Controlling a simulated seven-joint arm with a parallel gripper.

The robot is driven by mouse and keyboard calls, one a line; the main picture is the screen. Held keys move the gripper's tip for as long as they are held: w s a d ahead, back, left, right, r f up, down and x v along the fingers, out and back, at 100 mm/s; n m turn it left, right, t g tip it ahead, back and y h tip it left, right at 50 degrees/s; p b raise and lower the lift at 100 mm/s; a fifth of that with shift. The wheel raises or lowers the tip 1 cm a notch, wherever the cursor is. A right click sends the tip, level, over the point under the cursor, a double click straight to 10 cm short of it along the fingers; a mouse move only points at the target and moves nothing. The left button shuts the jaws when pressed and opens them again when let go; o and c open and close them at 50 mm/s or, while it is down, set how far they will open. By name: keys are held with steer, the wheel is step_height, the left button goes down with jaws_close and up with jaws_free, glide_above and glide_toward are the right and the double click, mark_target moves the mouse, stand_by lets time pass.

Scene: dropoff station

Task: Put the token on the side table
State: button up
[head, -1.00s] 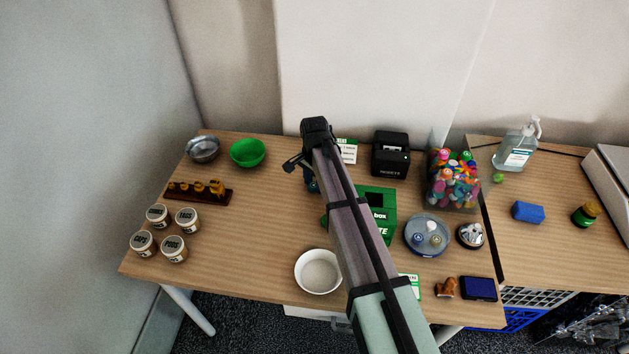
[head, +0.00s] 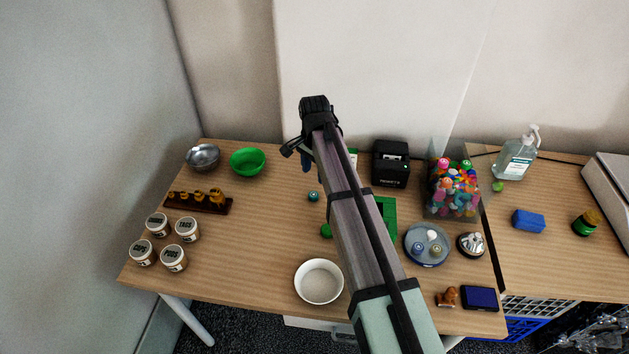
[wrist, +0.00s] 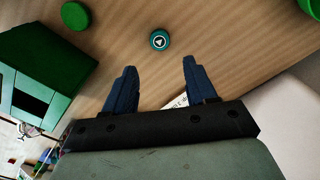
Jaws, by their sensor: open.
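A small round teal token (head: 313,197) with a white triangle mark lies on the wooden table (head: 270,220), left of my arm. In the wrist view the token (wrist: 159,41) lies beyond my gripper's fingertips, between their lines and apart from them. My gripper (wrist: 159,66) is open, with nothing between its blue fingers. In the head view my gripper (head: 306,162) is above the table's back part, partly hidden by my wrist. A second wooden table (head: 560,255) adjoins on the right, which looks like the side table.
A green box (head: 386,218) is partly behind my arm, beside a green round piece (head: 326,231). A white bowl (head: 319,281), blue dish (head: 427,244) and clear bin of colourful pieces (head: 453,190) stand nearby. The right table holds a blue block (head: 529,220) and a pump bottle (head: 515,156).

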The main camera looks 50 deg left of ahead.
steer(key=shift+r, duration=1.6)
